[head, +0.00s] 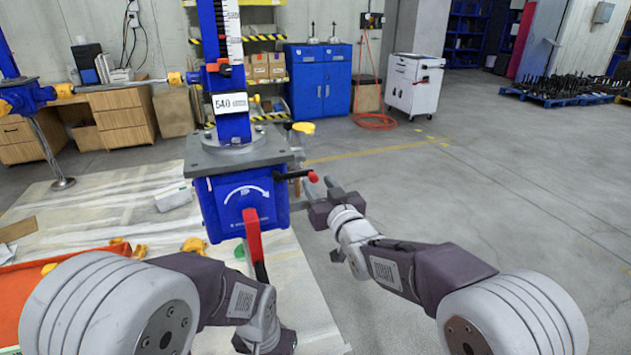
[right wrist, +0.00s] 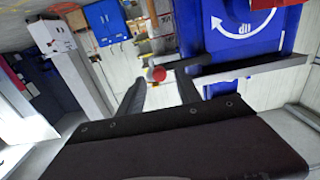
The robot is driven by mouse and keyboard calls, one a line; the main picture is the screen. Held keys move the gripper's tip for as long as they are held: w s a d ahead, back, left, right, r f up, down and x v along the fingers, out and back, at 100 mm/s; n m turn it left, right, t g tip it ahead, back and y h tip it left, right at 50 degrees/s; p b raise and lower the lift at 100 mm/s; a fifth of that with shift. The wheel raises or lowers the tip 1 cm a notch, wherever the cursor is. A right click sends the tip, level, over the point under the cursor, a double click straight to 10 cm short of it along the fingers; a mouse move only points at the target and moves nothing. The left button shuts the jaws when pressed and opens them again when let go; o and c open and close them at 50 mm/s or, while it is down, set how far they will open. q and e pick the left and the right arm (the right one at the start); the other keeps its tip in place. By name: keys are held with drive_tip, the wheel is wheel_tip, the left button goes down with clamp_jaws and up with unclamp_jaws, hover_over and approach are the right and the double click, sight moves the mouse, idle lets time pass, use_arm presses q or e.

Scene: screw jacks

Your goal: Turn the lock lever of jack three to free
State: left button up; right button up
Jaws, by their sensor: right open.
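The blue screw jack (head: 237,205) stands in front of me with a grey top plate, a white arrow on its front and a blue column with a white scale. A black lever with a red tip (head: 312,177) sticks out to the right from its upper right side. My right gripper (head: 322,184) is open just right of that tip. In the right wrist view the red tip (right wrist: 157,74) shows between and beyond the dark fingers (right wrist: 158,92); contact cannot be told. A red handle with a black lower part (head: 253,238) hangs at the jack's front.
An orange tray (head: 40,291) and several yellow parts lie at the left on the pale floor sheet. Another blue and yellow unit (head: 25,97) is at the left edge. Blue cabinets (head: 318,80) and a white trolley (head: 414,83) stand behind.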

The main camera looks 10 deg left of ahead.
drive_tip(key=shift+x, duration=1.35)
clamp_jaws()
idle(0.4)
